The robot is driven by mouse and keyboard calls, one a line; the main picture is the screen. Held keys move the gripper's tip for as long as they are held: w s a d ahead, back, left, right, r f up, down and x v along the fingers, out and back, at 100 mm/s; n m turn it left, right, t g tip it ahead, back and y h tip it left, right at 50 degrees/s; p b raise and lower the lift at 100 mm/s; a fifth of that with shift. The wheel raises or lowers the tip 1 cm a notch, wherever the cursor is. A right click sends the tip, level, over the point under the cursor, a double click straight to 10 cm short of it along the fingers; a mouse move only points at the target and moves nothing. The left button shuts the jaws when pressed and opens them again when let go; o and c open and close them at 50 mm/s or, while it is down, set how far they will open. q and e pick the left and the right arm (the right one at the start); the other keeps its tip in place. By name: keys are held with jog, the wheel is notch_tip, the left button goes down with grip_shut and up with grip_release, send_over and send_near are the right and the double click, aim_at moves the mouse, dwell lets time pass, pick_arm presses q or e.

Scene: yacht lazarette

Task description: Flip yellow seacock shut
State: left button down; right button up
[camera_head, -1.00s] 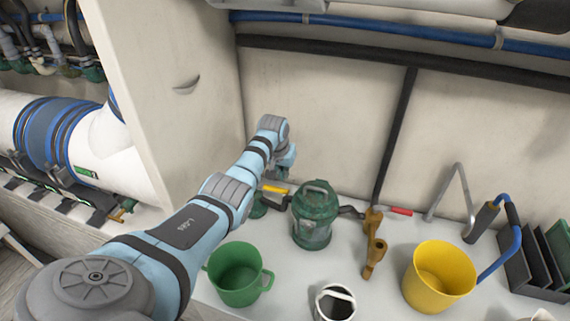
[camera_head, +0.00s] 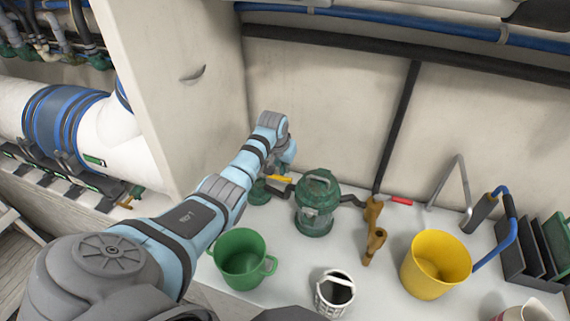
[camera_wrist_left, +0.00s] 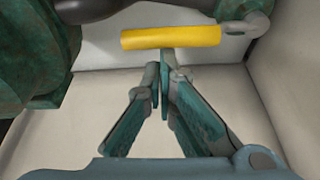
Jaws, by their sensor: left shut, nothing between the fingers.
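The yellow seacock handle (camera_head: 279,179) sits at the back of the white counter, left of the green lantern, beside a green valve body (camera_head: 258,192). In the left wrist view the yellow lever (camera_wrist_left: 172,38) lies nearly level across the top, joined to a grey fitting at its right end. My left gripper (camera_wrist_left: 162,72) is shut and empty, its fingertips just below the lever in that picture; I cannot tell whether they touch it. In the head view the left gripper (camera_head: 284,163) hangs just above the handle, partly hidden by its wrist. My right gripper is not in view.
A green lantern (camera_head: 317,205) stands close right of the handle. A red handle (camera_head: 400,201) and a bronze fitting (camera_head: 374,235) are farther right. A green mug (camera_head: 240,260), white basket (camera_head: 334,296) and yellow bucket (camera_head: 432,268) stand in front. A cabinet wall (camera_head: 195,120) rises at left.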

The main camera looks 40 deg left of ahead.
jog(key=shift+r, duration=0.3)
